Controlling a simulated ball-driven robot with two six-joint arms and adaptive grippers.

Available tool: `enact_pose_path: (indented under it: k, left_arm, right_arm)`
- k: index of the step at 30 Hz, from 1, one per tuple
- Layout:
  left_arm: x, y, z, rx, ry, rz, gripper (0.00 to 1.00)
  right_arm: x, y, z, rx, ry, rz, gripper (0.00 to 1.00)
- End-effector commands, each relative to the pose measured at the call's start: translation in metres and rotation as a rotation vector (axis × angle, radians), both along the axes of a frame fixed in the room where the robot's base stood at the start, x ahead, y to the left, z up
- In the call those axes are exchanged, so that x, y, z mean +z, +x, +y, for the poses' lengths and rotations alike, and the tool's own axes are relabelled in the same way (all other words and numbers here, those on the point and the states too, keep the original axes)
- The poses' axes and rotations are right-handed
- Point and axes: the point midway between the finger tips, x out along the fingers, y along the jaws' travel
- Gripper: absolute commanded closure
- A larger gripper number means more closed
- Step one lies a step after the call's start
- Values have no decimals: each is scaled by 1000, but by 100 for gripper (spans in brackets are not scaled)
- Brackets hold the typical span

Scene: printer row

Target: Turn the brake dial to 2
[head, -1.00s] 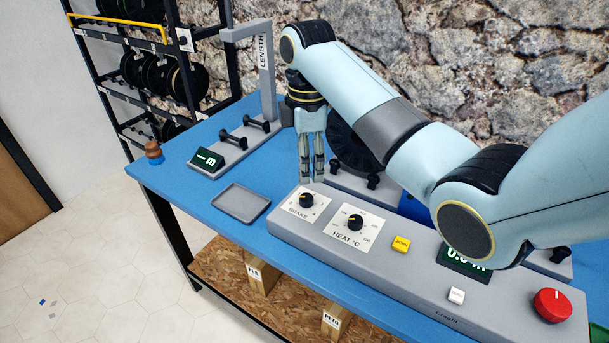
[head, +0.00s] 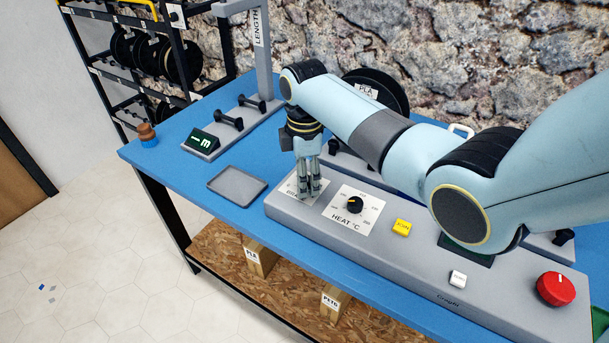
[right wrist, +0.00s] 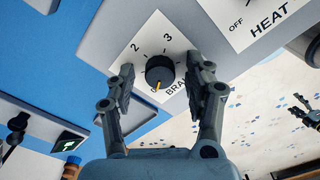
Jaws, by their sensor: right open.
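The brake dial (right wrist: 160,70) is a black round knob on a white label plate (right wrist: 148,45) in the right wrist view. Its orange pointer points toward the 0 mark; the 2 and 3 marks show on the far side. My right gripper (right wrist: 162,66) is open, with one finger on each side of the dial. I cannot tell whether the fingers touch it. In the head view my right gripper (head: 310,191) points down over the brake label on the grey console (head: 400,262), and its fingers hide the dial.
The heat dial (head: 355,204) sits just right of the brake dial. A yellow button (head: 402,227), a white button (head: 458,279) and a red knob (head: 556,288) are further right. A grey tray (head: 237,186) lies left of the console on the blue table (head: 180,165).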

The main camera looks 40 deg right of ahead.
Motion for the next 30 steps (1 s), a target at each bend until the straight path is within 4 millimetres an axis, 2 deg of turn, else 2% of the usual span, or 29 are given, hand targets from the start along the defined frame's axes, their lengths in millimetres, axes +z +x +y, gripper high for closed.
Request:
enact_pose_path:
  k: [4,5,16,23,30]
  left_arm:
    - [0,-2,-2,1,-2,3,20]
    - [0,-2,-2,1,-2,4,20]
    - [-1,-10,-1,1,-1,15,20]
    - [1,-9,1,0,1,15,20]
    - [13,-9,2,0,1,13,20]
  right_arm:
    - [0,0,0,0,0,0,47]
    - [0,0,0,0,0,0,50]
    - [1,0,0,0,0,0,98]
    - [1,0,0,-12,0,1,100]
    - [3,0,0,-99,1,3,100]
